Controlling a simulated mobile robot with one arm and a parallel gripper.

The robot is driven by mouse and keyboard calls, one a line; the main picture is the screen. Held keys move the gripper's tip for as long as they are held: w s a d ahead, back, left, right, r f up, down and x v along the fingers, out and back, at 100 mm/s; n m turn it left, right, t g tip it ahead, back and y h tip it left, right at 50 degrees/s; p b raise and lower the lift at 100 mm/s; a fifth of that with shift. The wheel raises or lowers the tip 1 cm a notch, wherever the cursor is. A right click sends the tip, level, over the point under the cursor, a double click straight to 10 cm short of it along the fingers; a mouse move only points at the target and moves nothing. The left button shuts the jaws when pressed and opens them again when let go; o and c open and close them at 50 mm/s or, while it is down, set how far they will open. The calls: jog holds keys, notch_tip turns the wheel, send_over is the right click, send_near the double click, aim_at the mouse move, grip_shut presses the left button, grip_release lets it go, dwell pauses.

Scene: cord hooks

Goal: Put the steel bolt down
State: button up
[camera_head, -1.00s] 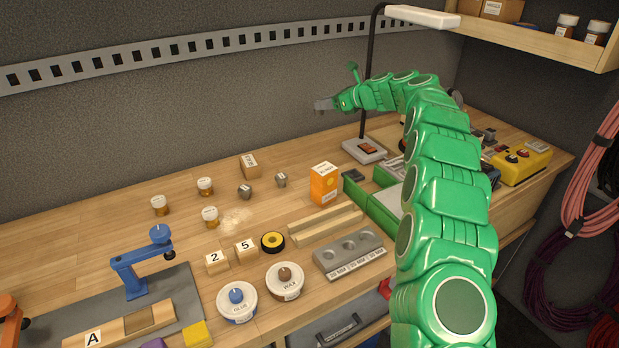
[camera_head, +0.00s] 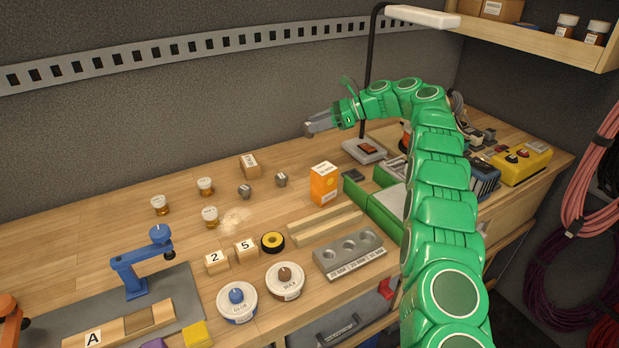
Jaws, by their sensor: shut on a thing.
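My gripper (camera_head: 318,127) is at the end of my green arm, in the air above the back part of the bench, in front of the grey wall. Its grey fingers point left and slightly down. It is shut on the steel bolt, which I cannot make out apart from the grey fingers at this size. The wooden bench top (camera_head: 130,213) lies below, and the gripper is clear of it. Two small grey metal pieces stand on the bench, one left (camera_head: 245,191) and one right (camera_head: 281,179); their exact kind is too small to tell.
An orange box (camera_head: 324,183) and a small cardboard box (camera_head: 250,166) stand below the gripper. A grey block with round holes (camera_head: 348,254), wooden rails (camera_head: 325,226) and several small jars (camera_head: 205,186) are nearby. A black lamp post (camera_head: 368,70) rises close behind the gripper.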

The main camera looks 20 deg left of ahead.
jog(key=shift+f, duration=7.45)
jog(key=shift+f, duration=0.1)
jog(key=o, duration=1.1)
jog(key=v, duration=1.1)
jog(key=shift+d, duration=0.25)
jog(key=shift+w+d+r, duration=0.1)
jog(key=shift+d+r, duration=0.15)
